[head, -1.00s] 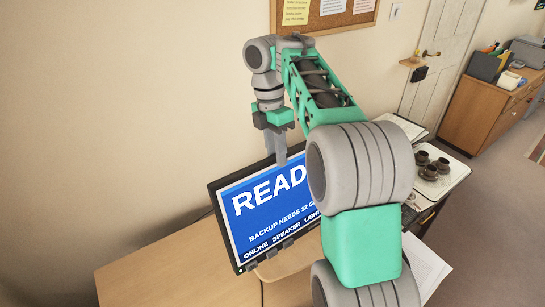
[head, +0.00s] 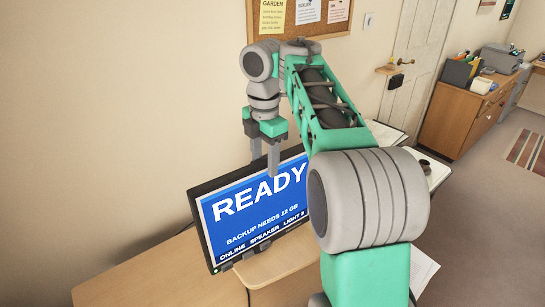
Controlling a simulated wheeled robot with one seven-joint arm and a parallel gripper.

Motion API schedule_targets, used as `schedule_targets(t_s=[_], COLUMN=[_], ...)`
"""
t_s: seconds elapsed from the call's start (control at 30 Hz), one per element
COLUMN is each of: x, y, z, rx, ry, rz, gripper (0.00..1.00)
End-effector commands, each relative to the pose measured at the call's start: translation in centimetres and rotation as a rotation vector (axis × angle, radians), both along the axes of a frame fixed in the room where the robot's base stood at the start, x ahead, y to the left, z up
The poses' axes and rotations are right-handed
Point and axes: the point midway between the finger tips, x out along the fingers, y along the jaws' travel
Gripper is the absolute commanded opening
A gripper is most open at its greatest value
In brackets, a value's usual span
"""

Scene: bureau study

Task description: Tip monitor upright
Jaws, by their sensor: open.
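The monitor (head: 250,208) stands on the wooden desk (head: 135,277), its blue screen facing me and reading READY. Its outline slants in the picture, with the left end lower; I cannot tell how far it leans. A green light shows at its lower left corner. My gripper (head: 265,165) points down at the monitor's top edge, fingers apart and holding nothing. The fingertips overlap the upper part of the monitor in the picture; whether they touch it I cannot tell. My arm hides the monitor's right end.
A light wooden board (head: 277,265) sits in front of the monitor. A cable (head: 248,296) hangs near it. The wall (head: 90,110) rises close behind the desk. White papers (head: 424,272) and a dark cup lie right of my arm. Open floor (head: 485,190) is at the right.

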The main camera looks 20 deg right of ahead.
Motion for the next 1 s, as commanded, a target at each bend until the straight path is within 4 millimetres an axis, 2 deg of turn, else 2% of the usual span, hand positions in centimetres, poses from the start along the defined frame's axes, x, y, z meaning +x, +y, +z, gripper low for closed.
schedule_targets(t_s=[0.17, 0.27, 0.63, 1.0], x=[0.0, 0.0, 0.2, 0.3], y=[0.1, 0.1, 0.0, 0.0], z=[0.2, 1.1, 7.6, 7.8], rx=[-0.001, -0.001, 0.000, 0.000], ry=[0.000, 0.000, 0.001, 0.000], rz=[0.002, 0.002, 0.001, 0.001], gripper=[0.49, 0.49, 0.49, 0.49])
